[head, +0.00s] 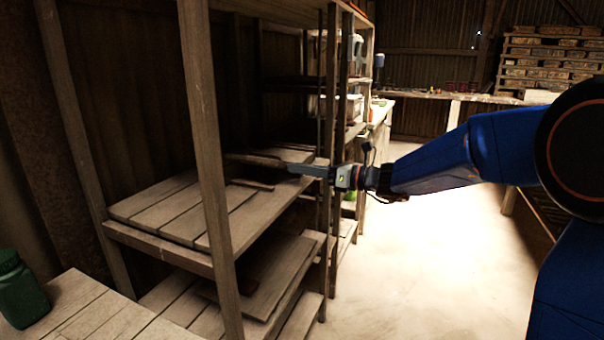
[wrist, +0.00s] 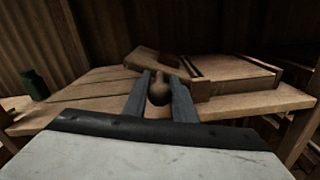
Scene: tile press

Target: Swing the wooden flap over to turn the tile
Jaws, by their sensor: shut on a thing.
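My gripper (head: 300,169) reaches left over the wooden shelf in the head view. The flap shows as a thin dark board (head: 255,160) in the head view. A low wooden frame (wrist: 235,72) sits right of the flap in the wrist view. I cannot see a tile in either view.
The slatted shelf (head: 165,205) stands between wooden posts, with one post (head: 208,150) in front. A green jar (head: 20,290) stands on a slatted surface at lower left. A lower shelf is below. The floor (head: 430,240) is clear.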

